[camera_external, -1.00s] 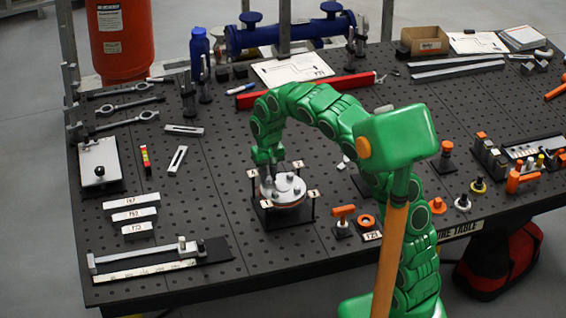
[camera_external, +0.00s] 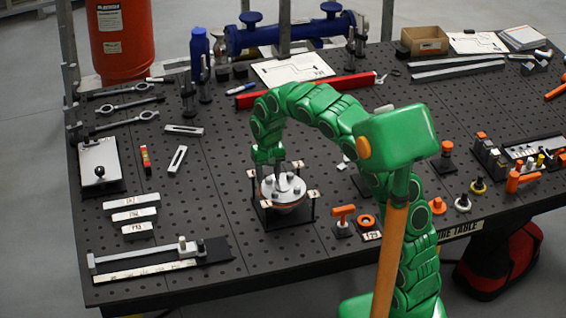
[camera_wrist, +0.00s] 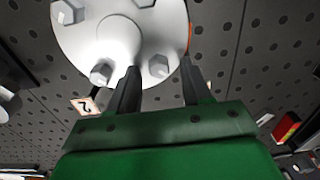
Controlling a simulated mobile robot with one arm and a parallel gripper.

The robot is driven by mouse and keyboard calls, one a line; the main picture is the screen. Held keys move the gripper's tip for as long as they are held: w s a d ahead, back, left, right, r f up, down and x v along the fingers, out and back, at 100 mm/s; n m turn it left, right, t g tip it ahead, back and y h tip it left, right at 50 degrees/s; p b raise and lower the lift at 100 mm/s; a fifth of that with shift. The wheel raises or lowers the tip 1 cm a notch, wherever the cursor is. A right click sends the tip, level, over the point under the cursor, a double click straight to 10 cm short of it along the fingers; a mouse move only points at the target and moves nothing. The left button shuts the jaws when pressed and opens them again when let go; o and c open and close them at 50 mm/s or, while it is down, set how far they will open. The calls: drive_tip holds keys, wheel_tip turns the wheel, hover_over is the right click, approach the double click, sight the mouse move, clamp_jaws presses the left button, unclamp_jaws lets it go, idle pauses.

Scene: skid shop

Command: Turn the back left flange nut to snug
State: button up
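The round grey flange (camera_external: 284,193) sits on a small black stand on the perforated table, with several nuts on its top face. My gripper (camera_external: 277,170) points down over its back left part. In the wrist view the pale flange (camera_wrist: 120,40) fills the top, and my gripper (camera_wrist: 158,68) has its two dark fingers apart. One nut (camera_wrist: 159,66) shows in the gap at the fingertips, with space on both sides. Another nut (camera_wrist: 101,73) lies left of the fingers. Contact with the nut cannot be told.
Small numbered tags surround the flange; one tag (camera_wrist: 87,105) shows in the wrist view. An orange-handled tool (camera_external: 343,213) and an orange ring (camera_external: 366,221) stand right of the stand. Labelled bars (camera_external: 133,214) lie left. The table between bars and stand is clear.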

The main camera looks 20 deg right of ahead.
sight(268, 178)
wheel_tip(268, 178, up, 8)
drive_tip(key=shift+f, duration=0.25)
drive_tip(key=shift+r, duration=0.15)
idle(0.3)
